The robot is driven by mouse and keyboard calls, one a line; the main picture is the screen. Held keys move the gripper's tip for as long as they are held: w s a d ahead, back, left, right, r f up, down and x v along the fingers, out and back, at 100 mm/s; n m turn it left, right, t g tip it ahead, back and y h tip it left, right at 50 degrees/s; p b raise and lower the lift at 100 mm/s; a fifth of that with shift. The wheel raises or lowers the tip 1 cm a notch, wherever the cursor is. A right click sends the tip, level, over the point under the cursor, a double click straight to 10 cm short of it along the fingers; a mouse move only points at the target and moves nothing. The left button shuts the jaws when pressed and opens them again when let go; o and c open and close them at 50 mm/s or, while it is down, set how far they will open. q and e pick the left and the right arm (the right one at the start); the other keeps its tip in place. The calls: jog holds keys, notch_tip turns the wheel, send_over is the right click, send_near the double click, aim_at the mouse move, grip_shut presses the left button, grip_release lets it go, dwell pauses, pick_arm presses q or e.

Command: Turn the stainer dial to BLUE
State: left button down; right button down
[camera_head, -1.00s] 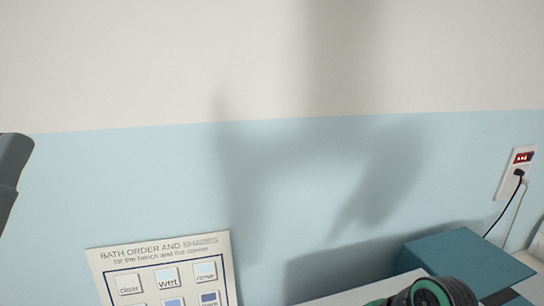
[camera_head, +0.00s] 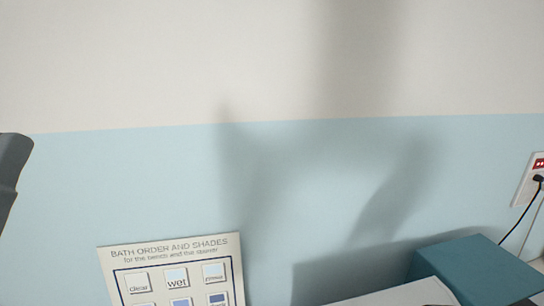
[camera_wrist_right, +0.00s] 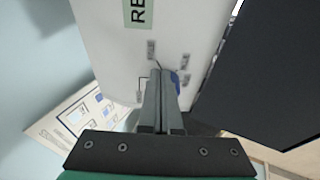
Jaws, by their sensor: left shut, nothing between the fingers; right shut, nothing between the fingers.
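In the right wrist view, the white panel of the stainer (camera_wrist_right: 190,25) faces me, with a green label of which "RE" shows. Small grey tick labels (camera_wrist_right: 151,50) sit on it around a blue part (camera_wrist_right: 176,78), which looks like the dial and is mostly hidden behind my fingers. My right gripper (camera_wrist_right: 164,75) is shut, its fingertips in front of this blue part; I cannot tell whether they touch it. In the head view, my left gripper (camera_head: 12,175) shows only in part at the left edge, away from the stainer.
A chart headed "BATH ORDER AND SHADES" (camera_head: 170,250) stands by the blue and white wall. A teal box (camera_head: 480,268) is at lower right, near a wall socket (camera_head: 530,180) with cables. A dark panel (camera_wrist_right: 265,75) lies right of the stainer in the wrist view.

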jog(key=shift+s+a, duration=0.2)
jog(key=shift+a, duration=0.05)
dwell(0.7)
jog(key=shift+s+f, duration=0.1)
jog(key=shift+s, duration=0.05)
jog(key=shift+s+d+f, duration=0.2)
jog(key=shift+s, duration=0.25)
jog(key=shift+s+f, duration=0.15)
jog(key=shift+s, duration=0.25)
dwell(0.3)
jog(key=shift+s+d+f, duration=0.1)
jog(key=shift+d, duration=0.25)
